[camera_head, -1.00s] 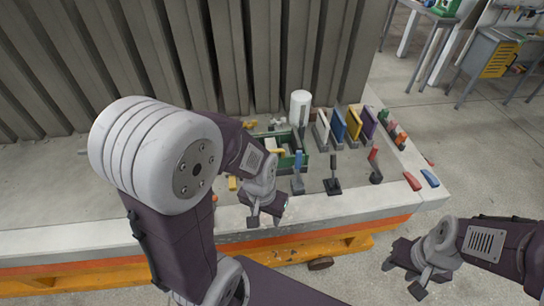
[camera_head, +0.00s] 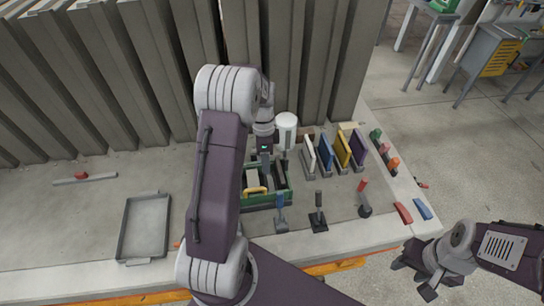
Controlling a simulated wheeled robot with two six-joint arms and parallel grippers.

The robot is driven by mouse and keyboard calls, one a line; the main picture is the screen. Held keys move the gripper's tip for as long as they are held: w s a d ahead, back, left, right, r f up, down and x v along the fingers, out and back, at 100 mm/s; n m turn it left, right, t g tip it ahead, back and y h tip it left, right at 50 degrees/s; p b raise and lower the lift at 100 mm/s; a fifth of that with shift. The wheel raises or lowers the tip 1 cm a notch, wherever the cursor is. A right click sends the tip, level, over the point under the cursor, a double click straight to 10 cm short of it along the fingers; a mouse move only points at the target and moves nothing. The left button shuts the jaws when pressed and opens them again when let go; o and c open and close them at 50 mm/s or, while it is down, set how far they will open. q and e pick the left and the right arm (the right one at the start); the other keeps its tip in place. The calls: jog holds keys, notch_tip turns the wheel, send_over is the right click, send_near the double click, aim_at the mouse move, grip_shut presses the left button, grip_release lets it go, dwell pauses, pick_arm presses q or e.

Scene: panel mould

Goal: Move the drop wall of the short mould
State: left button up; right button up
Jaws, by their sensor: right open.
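A green open box (camera_head: 268,202) with dark pieces and a yellow handle (camera_head: 256,190) inside stands on the slab, partly hidden by my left arm. I cannot tell which piece is the drop wall, or whether this box is the short mould. A shallow grey tray (camera_head: 146,226) lies flat to the left. My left gripper (camera_head: 265,158) points down at the back of the green box; its fingertips are small and partly hidden, so its jaws and any contact are unclear. My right gripper (camera_head: 412,276) is open and empty, off the slab's front right.
A white cylinder (camera_head: 287,132) stands behind the box. Upright white, blue (camera_head: 326,150), yellow and purple panels stand right of it. Upright tools with blue, black (camera_head: 318,210) and red handles stand in front. A bar with a red piece (camera_head: 82,177) lies far left.

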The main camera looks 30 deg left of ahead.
pick_arm(q)
jog(key=a, duration=0.3)
jog(key=n+p, duration=0.1)
send_near(254, 189)
jog(key=f+p, duration=0.1)
jog(key=f, duration=0.1)
jog(key=f+p, duration=0.1)
jog(key=f, duration=0.2)
jog(key=s+f+p, duration=0.1)
jog(key=f, duration=0.2)
jog(key=shift+d, duration=0.3)
jog(key=shift+w, duration=0.2)
jog(key=shift+w+f, duration=0.15)
jog(key=shift+w, duration=0.05)
grip_shut()
jog(key=shift+s, duration=0.1)
pick_arm(e)
jog(key=r, duration=0.1)
jog(key=s+r, duration=0.1)
jog(key=r, duration=0.3)
jog(key=shift+s+d+r, duration=0.15)
jog(key=shift+s+r, duration=0.1)
jog(key=shift+s, duration=0.05)
pick_arm(q)
jog(key=shift+a, duration=0.15)
pick_arm(e)
jog(key=shift+w, duration=0.1)
